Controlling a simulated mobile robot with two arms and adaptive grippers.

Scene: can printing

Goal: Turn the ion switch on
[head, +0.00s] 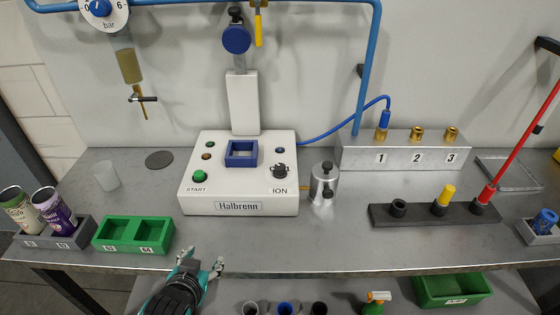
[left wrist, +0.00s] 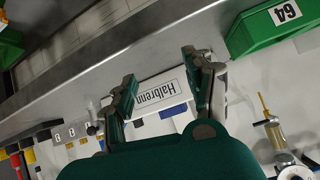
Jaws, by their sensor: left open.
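The white Halbrenn machine (head: 240,196) stands on the grey table against the wall. Its black ION switch (head: 279,170) is a small knob at the front right of its top face, above the ION label. A green START button (head: 200,176) is at the front left. My left gripper (head: 203,262) is open and empty at the table's front edge, left of and in front of the machine, apart from it. In the left wrist view the two fingers (left wrist: 163,92) spread in front of the machine's Halbrenn label (left wrist: 160,92). The ION switch cannot be made out there. My right gripper is not in view.
A green bin (head: 134,235) and a grey holder with two cans (head: 55,218) are at the front left. A metal canister (head: 324,184) stands just right of the machine. A numbered valve block (head: 390,153) and a black holder (head: 418,212) are farther right. Table in front of the machine is clear.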

